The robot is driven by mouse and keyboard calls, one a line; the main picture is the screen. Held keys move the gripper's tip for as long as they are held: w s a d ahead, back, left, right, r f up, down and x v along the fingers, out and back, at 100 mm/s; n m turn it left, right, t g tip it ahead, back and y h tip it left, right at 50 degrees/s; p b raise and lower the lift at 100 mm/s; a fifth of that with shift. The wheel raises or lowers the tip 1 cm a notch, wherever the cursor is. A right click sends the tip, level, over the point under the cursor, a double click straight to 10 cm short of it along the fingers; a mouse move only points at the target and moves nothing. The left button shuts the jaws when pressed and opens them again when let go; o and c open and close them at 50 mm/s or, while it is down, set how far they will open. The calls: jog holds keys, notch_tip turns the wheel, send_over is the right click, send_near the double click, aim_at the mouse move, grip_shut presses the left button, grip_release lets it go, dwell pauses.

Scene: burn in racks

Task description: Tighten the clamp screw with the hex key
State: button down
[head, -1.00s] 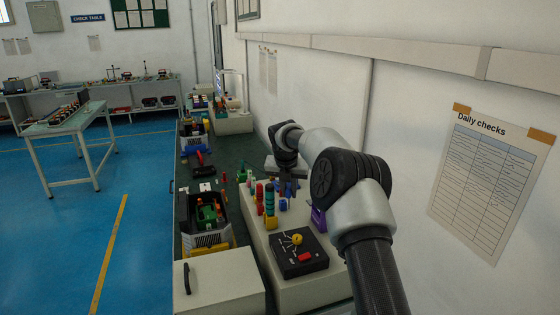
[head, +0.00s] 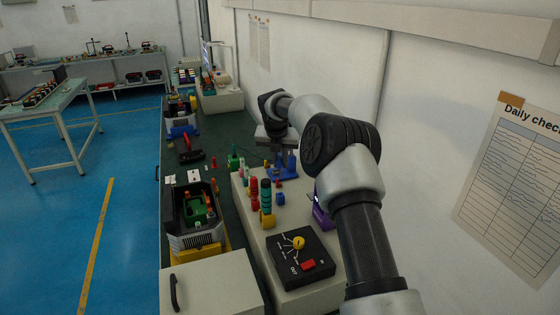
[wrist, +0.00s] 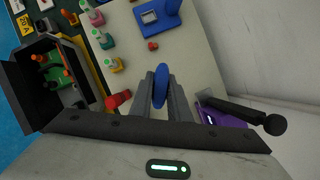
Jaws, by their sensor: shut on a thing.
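My gripper (wrist: 160,100) is shut on a blue oval handle (wrist: 161,84), seen end-on between the two fingers in the wrist view. It looks like the hex key's handle, but its shaft and tip are hidden. The gripper is above the pale bench top; in the head view the fingers are hard to make out beside the blue stand (head: 288,164). That stand also shows at the top of the wrist view (wrist: 160,18). An open dark case with green and orange parts (head: 196,213) is left of the gripper. I cannot pick out the clamp screw.
Coloured stacked cylinders (head: 265,198) stand on the pale bench top. A black box with a yellow knob (head: 302,257) lies in front. A purple holder (head: 321,211) is near the wall. A small red piece (wrist: 153,46) lies near the blue stand. The wall bounds the right.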

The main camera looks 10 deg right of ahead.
jog(key=shift+w, duration=0.1)
jog(key=shift+f+b, duration=1)
jog(key=shift+f, duration=1.9)
jog(key=c, duration=2.3)
grip_release()
grip_shut()
jog(key=shift+p, duration=1)
jog(key=shift+f+b, duration=1)
jog(key=shift+f, duration=1.35)
